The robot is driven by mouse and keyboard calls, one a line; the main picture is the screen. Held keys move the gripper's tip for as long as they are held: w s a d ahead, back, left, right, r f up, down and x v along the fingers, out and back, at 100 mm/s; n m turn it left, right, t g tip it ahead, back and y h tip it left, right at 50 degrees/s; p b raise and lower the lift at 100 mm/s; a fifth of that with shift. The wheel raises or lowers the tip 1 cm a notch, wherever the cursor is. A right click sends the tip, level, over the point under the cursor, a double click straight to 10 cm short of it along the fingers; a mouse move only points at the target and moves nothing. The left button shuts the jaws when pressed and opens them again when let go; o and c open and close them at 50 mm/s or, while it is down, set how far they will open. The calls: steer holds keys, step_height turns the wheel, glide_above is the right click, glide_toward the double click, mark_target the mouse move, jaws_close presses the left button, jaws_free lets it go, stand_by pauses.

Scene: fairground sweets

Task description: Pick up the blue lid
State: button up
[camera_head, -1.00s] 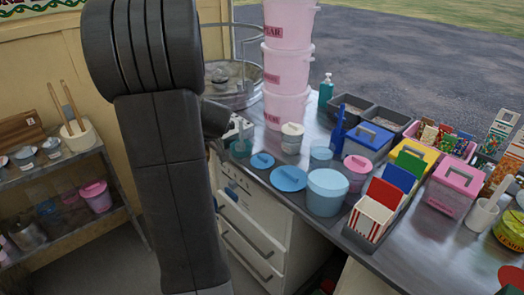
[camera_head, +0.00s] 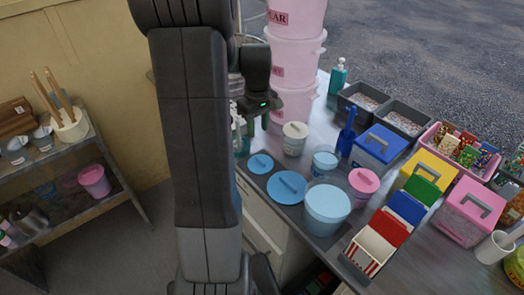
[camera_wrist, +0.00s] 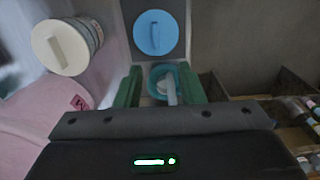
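Two flat blue lids with bar handles lie on a dark mat on the counter in the head view: a smaller one (camera_head: 261,163) and a larger one (camera_head: 289,187). One blue lid (camera_wrist: 156,33), apparently the smaller, lies ahead of my fingers in the wrist view, with its handle up. My gripper (camera_head: 252,125) is above the counter, behind the lids in the head view. In the wrist view its green fingers (camera_wrist: 160,88) are apart. A teal cup (camera_wrist: 158,72) with a white implement shows below and between them; nothing appears gripped.
A cream-lidded tub (camera_head: 295,130) stands beside the smaller lid. Stacked pink tubs (camera_head: 291,70) rise close to my gripper. A blue tub (camera_head: 327,207) and a pink-lidded tub (camera_head: 364,181) stand right of the larger lid. The counter's front edge is close to both lids.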

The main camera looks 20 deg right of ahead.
glide_above(260, 159)
steer(key=f, duration=0.8)
steer(key=shift+s+a+f+p, duration=0.2)
steer(key=shift+a+f+p, duration=0.1)
steer(key=shift+p, duration=0.1)
steer(key=shift+w+d+f+p, duration=0.1)
steer(key=shift+f+p, duration=0.15)
steer(key=shift+f, duration=0.6)
steer(key=shift+s+d+f+p, duration=0.15)
steer(key=shift+f+p, duration=0.15)
steer(key=shift+f, duration=0.55)
steer(key=shift+w+d+f+p, duration=0.15)
steer(key=shift+f+p, duration=0.1)
steer(key=shift+f, duration=0.6)
steer(key=shift+c, duration=0.3)
jaws_close()
